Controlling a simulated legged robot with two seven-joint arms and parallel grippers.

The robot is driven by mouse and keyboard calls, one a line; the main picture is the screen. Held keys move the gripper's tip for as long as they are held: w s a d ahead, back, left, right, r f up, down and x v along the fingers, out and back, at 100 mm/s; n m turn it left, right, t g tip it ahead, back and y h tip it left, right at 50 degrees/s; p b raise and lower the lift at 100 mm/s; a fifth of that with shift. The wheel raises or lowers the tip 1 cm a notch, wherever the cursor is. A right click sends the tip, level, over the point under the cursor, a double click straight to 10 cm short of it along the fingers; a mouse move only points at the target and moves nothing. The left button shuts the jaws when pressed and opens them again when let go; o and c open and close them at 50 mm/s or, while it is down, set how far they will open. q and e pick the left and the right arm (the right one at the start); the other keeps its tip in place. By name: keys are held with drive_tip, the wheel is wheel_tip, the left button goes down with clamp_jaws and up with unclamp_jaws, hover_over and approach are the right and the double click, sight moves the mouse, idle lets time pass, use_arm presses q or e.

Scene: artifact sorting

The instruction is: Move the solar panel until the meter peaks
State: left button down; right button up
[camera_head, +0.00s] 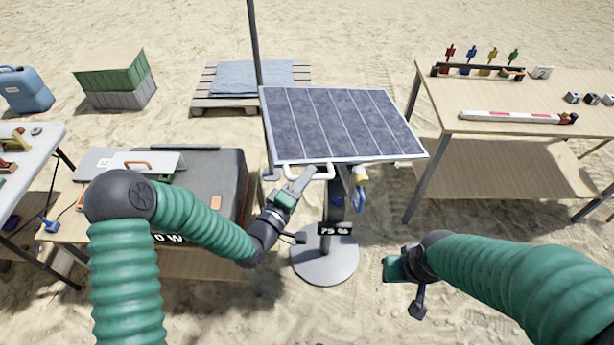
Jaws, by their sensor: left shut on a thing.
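The solar panel (335,122) is dark blue-grey with pale lines and a white frame, tilted on a dark post with a round grey base (325,262). My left gripper (304,180) is at the white handle (322,172) on the panel's near edge and is shut on it. A label on the post (335,229) reads about 75 %. A second display (172,238), partly behind my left arm, shows "0 W"; any digits before it are hidden. My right gripper (397,267) is over the sand right of the base, apart from the panel; its finger gap does not show clearly.
A wooden table (470,95) stands at the right with a red-white bar (515,116) and small coloured pieces. A grey case (205,170) lies on a bench at the left. A thin pole (255,50) rises beside the panel.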

use_arm(q)
drive_tip(key=shift+s+d, duration=0.1)
drive_tip(key=shift+d, duration=0.15)
drive_tip(key=shift+a, duration=0.1)
drive_tip(key=shift+f, duration=0.1)
idle(0.6)
drive_tip(key=r+p, duration=0.1)
drive_tip(key=d+r+m+g+p, duration=0.1)
drive_tip(key=p, duration=0.1)
drive_tip(key=shift+r, duration=0.3)
drive_tip(key=shift+r+p, duration=0.15)
drive_tip(key=shift+p, duration=0.25)
drive_tip(key=shift+d+f+y, duration=0.15)
drive_tip(key=shift+f+y, duration=0.05)
drive_tip(key=shift+y, duration=0.1)
drive_tip(key=c, duration=1.6)
unclamp_jaws()
drive_tip(key=shift+o, duration=1)
drive_tip(key=shift+w+d, duration=0.15)
drive_tip(key=shift+w, duration=0.1)
